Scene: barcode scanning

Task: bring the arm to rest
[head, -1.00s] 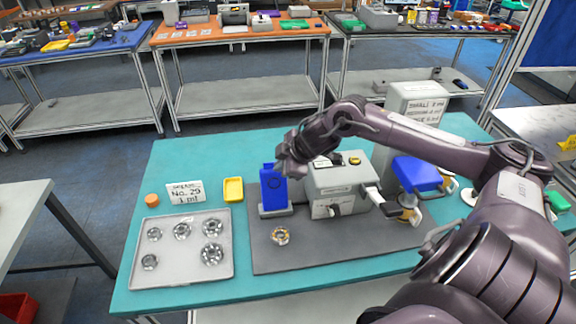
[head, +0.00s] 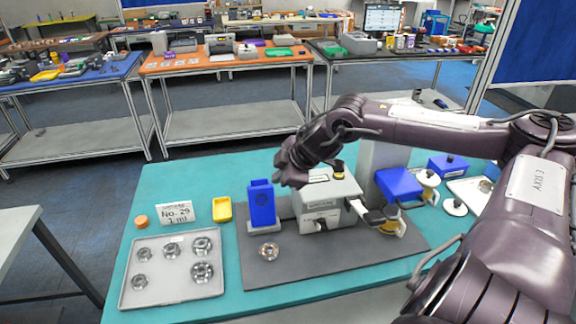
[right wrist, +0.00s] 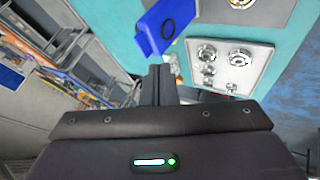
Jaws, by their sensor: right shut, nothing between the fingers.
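My right gripper (head: 287,171) hangs in the air over the teal table (head: 165,185), just above and right of a blue upright block (head: 262,203) on the grey mat (head: 262,270). Its fingers are shut and hold nothing. In the right wrist view the closed fingers (right wrist: 161,84) point towards the blue block (right wrist: 166,26), with a visible gap. My right arm reaches in from the right, bent at the elbow, passing over the grey machine (head: 327,198). My left gripper is not in the head view.
A metal tray (head: 170,295) holds several round metal parts; one more part (head: 269,251) lies on the mat. A label card (head: 175,211), yellow box (head: 222,209) and orange cap (head: 141,221) stand behind the tray. A blue-topped device (head: 399,184) stands at right. The table's left back is clear.

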